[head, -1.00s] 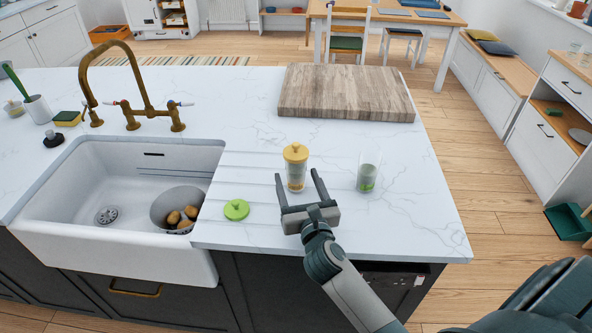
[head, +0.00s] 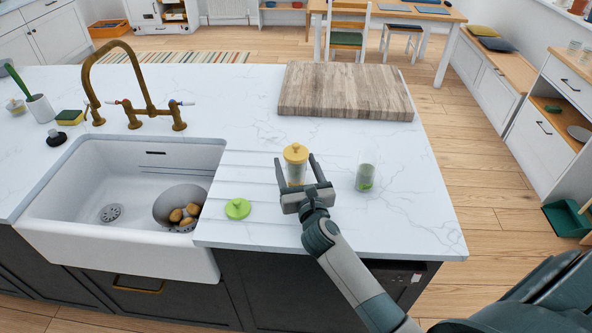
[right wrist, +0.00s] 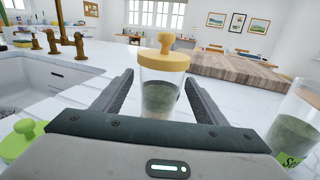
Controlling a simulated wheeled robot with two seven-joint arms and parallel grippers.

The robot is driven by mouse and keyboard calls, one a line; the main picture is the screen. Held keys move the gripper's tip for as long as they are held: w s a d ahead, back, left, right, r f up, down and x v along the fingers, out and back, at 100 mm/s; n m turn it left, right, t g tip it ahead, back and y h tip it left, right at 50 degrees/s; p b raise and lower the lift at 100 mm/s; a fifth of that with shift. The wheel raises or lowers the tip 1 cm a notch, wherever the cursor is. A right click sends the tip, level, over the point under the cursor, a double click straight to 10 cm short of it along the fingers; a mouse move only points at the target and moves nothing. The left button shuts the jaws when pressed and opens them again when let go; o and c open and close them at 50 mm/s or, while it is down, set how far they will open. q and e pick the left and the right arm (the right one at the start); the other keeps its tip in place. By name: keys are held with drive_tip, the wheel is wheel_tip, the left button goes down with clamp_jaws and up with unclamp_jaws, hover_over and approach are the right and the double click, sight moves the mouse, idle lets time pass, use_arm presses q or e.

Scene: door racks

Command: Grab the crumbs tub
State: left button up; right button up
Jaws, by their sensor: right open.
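A clear tub with a yellow knobbed lid (head: 296,154) stands upright on the white counter; no label is readable on it. In the right wrist view this yellow-lidded tub (right wrist: 161,95) holds something greenish-grey. My right gripper (head: 296,162) is open, its fingers one on either side of the tub, which shows between them. I cannot tell whether they touch it. A clear tub without a lid (head: 366,176), with green contents, stands to the right; its green label (right wrist: 290,158) starts with "Sp". A green lid (head: 238,208) lies to the left. My left gripper is out of view.
A thick wooden board (head: 345,90) lies behind the tubs. The sink (head: 60,205) is at the left, with a bowl of potatoes (head: 180,208) in it and a brass tap (head: 134,82) behind. The counter right of the lidless tub is clear.

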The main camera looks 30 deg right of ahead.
sight(299, 161)
drive_tip(key=c, duration=1.2)
drive_tip(key=shift+r, duration=0.15)
drive_tip(key=shift+r, duration=0.25)
wheel_tip(299, 161, up, 3)
drive_tip(key=shift+r, duration=0.1)
drive_tip(key=s+d+r, duration=0.2)
drive_tip(key=s, duration=0.1)
drive_tip(key=s+d+r+b, duration=0.1)
drive_tip(key=s+d+r, duration=0.1)
drive_tip(key=s, duration=0.1)
drive_tip(key=s+d+r+b, duration=0.1)
drive_tip(key=s+d+r, duration=0.1)
drive_tip(key=s+r, duration=0.1)
drive_tip(key=shift+s+d, duration=0.25)
drive_tip(key=shift+s, duration=0.15)
drive_tip(key=shift+r, duration=0.1)
